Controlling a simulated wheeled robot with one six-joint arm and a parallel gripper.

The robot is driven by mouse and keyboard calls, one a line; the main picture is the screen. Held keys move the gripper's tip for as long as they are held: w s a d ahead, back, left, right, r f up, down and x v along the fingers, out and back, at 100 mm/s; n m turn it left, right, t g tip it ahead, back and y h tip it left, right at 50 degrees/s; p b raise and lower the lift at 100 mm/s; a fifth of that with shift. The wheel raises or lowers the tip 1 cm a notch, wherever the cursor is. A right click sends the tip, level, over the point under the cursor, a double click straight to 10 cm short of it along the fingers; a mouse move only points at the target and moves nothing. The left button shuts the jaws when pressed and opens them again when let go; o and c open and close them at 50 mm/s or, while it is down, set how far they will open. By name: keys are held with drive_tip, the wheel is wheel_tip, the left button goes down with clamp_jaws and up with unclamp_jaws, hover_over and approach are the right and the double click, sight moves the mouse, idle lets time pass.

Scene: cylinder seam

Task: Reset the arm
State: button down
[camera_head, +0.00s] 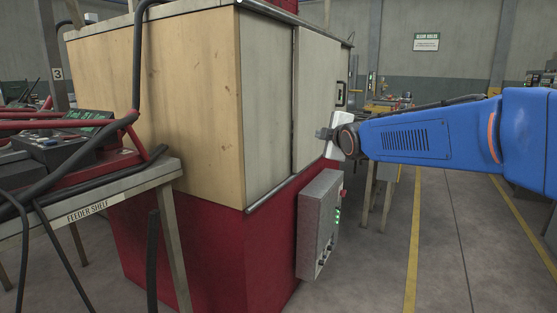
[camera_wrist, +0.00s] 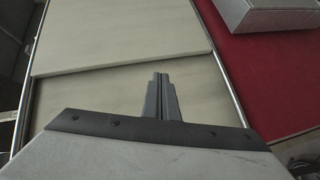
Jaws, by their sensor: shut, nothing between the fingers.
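My blue arm (camera_head: 430,135) reaches in from the right in the head view. Its end is close in front of the pale sliding door panel (camera_head: 318,85) of the machine cabinet. The fingers of my gripper (camera_wrist: 161,78) are together and empty in the wrist view, pointing toward the pale panels. From these views I cannot tell whether the fingertips touch the panel. In the head view, my gripper is partly hidden by the end of the arm.
A grey control box (camera_head: 318,225) with green lights sits on the red cabinet base (camera_head: 190,250), below the arm. A feeder shelf (camera_head: 90,208) with red-handled equipment and cables stands at left. Open floor (camera_head: 450,240) with yellow lines lies at right.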

drive_tip(key=s+d+f+m+g+h, duration=0.1)
drive_tip(key=s+d+f+m+g, duration=0.2)
drive_tip(key=s, duration=1.2)
drive_tip(key=s+d+f+m+g+h, duration=0.1)
drive_tip(key=s+d+f+m+g, duration=0.3)
drive_tip(key=s+f, duration=1.2)
drive_tip(key=s+d+f+m+g+h, duration=0.1)
drive_tip(key=s+d+f+m+g, duration=0.3)
drive_tip(key=s+f+m, duration=0.5)
drive_tip(key=s+d+m, duration=0.1)
drive_tip(key=s+d, duration=0.1)
drive_tip(key=s, duration=0.5)
drive_tip(key=shift+d+f+m, duration=0.15)
drive_tip(key=shift+m, duration=0.15)
drive_tip(key=shift+s, duration=0.2)
